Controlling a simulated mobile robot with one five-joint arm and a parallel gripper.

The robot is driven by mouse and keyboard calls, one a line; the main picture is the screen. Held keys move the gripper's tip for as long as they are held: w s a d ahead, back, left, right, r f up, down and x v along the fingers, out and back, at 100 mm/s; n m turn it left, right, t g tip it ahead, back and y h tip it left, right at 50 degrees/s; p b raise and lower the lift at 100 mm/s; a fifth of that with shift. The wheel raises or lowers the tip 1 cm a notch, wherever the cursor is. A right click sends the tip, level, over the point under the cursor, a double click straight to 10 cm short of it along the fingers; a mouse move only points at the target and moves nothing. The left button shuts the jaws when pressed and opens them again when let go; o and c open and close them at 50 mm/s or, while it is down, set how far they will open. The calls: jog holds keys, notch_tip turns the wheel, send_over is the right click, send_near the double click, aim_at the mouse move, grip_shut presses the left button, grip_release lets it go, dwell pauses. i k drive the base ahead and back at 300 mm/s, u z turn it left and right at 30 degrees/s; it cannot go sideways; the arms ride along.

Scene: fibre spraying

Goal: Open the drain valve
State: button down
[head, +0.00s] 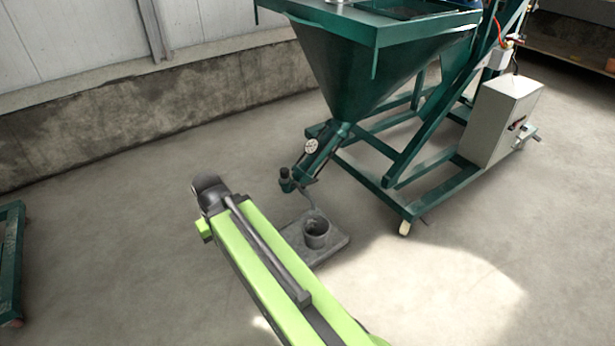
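The drain valve (286,181) appears to be the fitting at the low end of a slanted green pipe (322,152) under the green hopper (352,65). A dark knob-like part (285,172) stands on it, and a thin dark piece reaches from beside it towards the pot below. The valve is small here, and I cannot tell its handle position. My lime-green arm rises from the bottom edge to a dark rounded joint left of the valve, apart from it in the picture. No gripper fingers show.
A grey pot (316,233) stands on a flat grey plate (336,248) below the valve, partly behind my arm. A green wheeled frame (440,190) carries a grey box (500,118). A low wall (120,125) runs behind. Left floor is clear, except a green frame (10,260).

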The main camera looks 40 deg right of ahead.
aim_at(302, 186)
jog(key=i, duration=0.8)
jog(key=u, duration=0.15)
jog(key=k, duration=0.85)
jog(key=z, duration=0.15)
jog(key=i, duration=0.9)
jog(key=u, duration=0.05)
